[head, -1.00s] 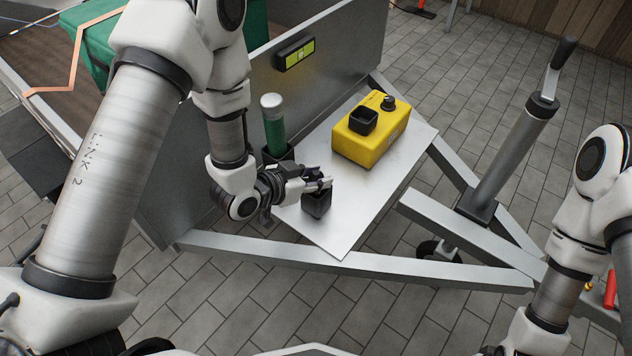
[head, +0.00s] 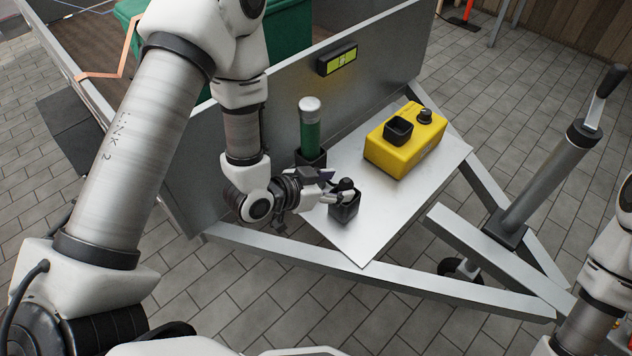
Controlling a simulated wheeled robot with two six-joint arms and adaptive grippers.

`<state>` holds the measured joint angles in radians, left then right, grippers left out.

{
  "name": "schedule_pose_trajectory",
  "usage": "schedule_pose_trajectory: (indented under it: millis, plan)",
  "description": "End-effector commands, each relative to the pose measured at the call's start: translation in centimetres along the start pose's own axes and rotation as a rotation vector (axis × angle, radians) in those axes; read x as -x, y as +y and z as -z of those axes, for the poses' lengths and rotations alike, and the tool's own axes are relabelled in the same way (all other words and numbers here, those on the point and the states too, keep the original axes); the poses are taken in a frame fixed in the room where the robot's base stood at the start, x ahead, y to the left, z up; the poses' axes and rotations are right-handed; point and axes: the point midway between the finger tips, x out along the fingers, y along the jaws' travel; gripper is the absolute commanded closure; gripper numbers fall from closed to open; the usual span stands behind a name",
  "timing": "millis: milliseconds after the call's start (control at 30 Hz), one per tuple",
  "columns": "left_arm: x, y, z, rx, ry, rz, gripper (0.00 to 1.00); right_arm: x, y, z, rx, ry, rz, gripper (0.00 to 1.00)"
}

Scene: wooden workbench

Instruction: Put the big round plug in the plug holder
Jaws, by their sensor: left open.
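My left gripper (head: 342,191) is open, with its fingers at the top of a black square cup (head: 345,210) on the metal plate, which looks like the plug holder. A dark rounded piece (head: 346,184), which may be the big round plug, shows at the fingertips over the cup's mouth. It is too small and too covered to tell whether it sits in the cup or just above it. My right gripper is out of view; only part of my right arm shows at the right edge.
A green cylinder (head: 310,135) with a silver cap stands in another black holder behind my left gripper. A yellow box (head: 405,145) with a black square socket and knob sits further back. The grey trailer wall (head: 270,105) rises behind.

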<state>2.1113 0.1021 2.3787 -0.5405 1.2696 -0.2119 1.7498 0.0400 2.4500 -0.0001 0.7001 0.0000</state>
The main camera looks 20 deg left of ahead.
Motion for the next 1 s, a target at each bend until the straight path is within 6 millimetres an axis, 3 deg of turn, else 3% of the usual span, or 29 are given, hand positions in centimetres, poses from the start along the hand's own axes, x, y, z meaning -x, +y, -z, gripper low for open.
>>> schedule_pose_trajectory:
  millis: [100,233,400,600,667,767,800,900,1000]
  plan:
    - [3.9,-0.1,0.5,0.013,0.0,0.004,0.41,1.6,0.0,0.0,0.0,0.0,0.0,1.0]
    - [7.1,0.0,0.9,0.008,-0.002,0.0,0.41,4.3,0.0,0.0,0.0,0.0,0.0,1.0]
    - [8.3,0.0,0.5,0.004,-0.001,0.0,0.41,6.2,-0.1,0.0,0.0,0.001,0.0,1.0]
    - [8.3,0.0,-0.1,0.002,-0.004,0.0,0.41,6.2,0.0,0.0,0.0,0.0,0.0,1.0]
    - [8.2,0.2,-1.1,0.017,-0.044,-0.002,0.41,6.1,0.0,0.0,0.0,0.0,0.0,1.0]
    - [8.1,1.3,-6.6,0.112,-0.269,0.008,0.41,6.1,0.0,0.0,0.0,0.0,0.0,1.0]
    - [8.6,1.9,-9.8,0.174,-0.403,0.028,0.41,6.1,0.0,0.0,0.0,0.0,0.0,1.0]
    - [11.5,3.8,-17.4,0.347,-0.745,0.13,0.41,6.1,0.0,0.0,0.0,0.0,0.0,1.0]
    - [14.7,5.2,-21.8,0.48,-0.972,0.252,0.41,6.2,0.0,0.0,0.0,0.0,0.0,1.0]
